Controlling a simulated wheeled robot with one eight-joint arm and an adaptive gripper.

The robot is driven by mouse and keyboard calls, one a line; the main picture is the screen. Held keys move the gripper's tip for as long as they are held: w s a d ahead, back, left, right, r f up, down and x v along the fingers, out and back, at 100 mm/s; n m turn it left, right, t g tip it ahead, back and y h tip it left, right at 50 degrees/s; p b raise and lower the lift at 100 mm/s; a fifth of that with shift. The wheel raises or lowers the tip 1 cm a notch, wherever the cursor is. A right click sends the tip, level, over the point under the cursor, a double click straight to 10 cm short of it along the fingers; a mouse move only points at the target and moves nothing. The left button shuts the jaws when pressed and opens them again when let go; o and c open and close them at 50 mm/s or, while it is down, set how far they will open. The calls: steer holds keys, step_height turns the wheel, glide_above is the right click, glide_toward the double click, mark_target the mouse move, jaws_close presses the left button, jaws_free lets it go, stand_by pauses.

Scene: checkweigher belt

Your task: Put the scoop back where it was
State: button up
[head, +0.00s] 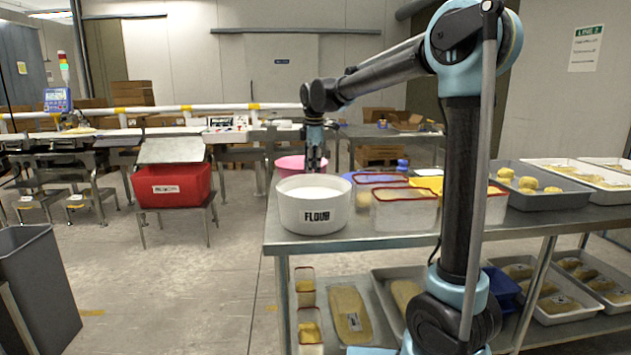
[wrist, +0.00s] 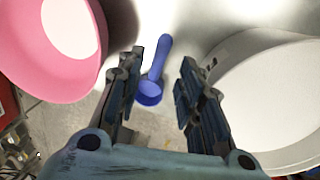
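The blue scoop (wrist: 152,82) shows in the wrist view between my gripper's fingers and appears farther off than the fingertips. Its round cup points toward the bottom of the picture and its handle runs up. It seems to lie on the steel table (wrist: 190,22), between the pink bowl (wrist: 62,68) and the white flour tub (wrist: 265,95). My gripper (wrist: 163,72) is open, with a clear gap between the fingers and nothing gripped. In the head view my gripper (head: 315,160) points down just behind the flour tub (head: 314,212); the tub hides the scoop there.
The pink bowl (head: 290,166) stands behind the tub. Red-rimmed clear containers (head: 403,211) stand right of the tub, and trays of dough (head: 550,195) farther right. A red bin (head: 172,186) on a stand is at the left, with open floor between it and the table.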

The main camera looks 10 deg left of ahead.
steer(key=shift+s+d+r, duration=0.1)
steer(key=shift+s+r, duration=0.1)
steer(key=shift+r, duration=0.85)
steer(key=shift+s+d+r, duration=0.1)
steer(key=shift+s+r, duration=0.05)
steer(key=shift+r, duration=0.85)
